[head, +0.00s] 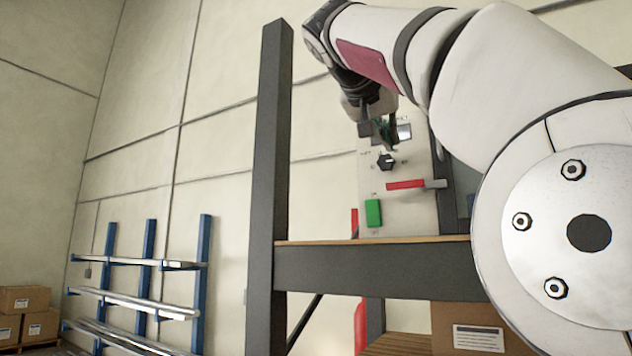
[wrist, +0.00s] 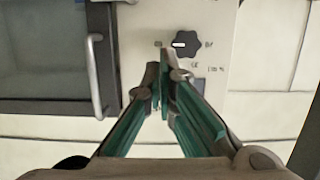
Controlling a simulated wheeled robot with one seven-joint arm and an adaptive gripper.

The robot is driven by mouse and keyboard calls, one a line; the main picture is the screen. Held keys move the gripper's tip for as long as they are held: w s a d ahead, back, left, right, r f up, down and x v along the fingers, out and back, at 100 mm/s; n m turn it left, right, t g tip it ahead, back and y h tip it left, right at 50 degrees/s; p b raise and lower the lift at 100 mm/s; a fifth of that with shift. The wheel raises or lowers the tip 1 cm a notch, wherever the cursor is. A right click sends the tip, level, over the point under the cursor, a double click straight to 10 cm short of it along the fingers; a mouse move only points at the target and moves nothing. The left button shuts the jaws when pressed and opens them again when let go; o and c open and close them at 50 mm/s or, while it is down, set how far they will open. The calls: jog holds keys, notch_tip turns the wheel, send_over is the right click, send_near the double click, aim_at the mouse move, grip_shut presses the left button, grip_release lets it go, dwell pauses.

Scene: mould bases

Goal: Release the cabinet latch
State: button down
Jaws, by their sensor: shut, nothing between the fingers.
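A pale control panel (head: 405,212) of the cabinet stands on a shelf of a dark rack. A lever with a red grip (head: 405,184), possibly the latch, lies level across it. The lever is not visible in the wrist view. Above it is a black knob (head: 386,161), also seen in the wrist view (wrist: 186,44) with a white mark pointing left there. My gripper (head: 390,146) is shut and empty in front of the panel, above the lever. In the wrist view its green fingers (wrist: 166,62) meet just beside the knob; contact cannot be told.
A green block (head: 373,212) sits low on the panel. The cabinet's windowed door (wrist: 45,60) has a vertical bar handle (wrist: 95,75). A dark rack post (head: 268,180) stands left of the panel. A cardboard box (head: 475,325) lies below the shelf.

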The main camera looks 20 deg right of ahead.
aim_at(417, 186)
jog(key=f, duration=0.1)
jog(key=w+d+f, duration=0.1)
jog(key=f, duration=0.1)
jog(key=d+f, duration=0.1)
jog(key=shift+w+d+f, duration=0.15)
jog(key=shift+w+f, duration=0.2)
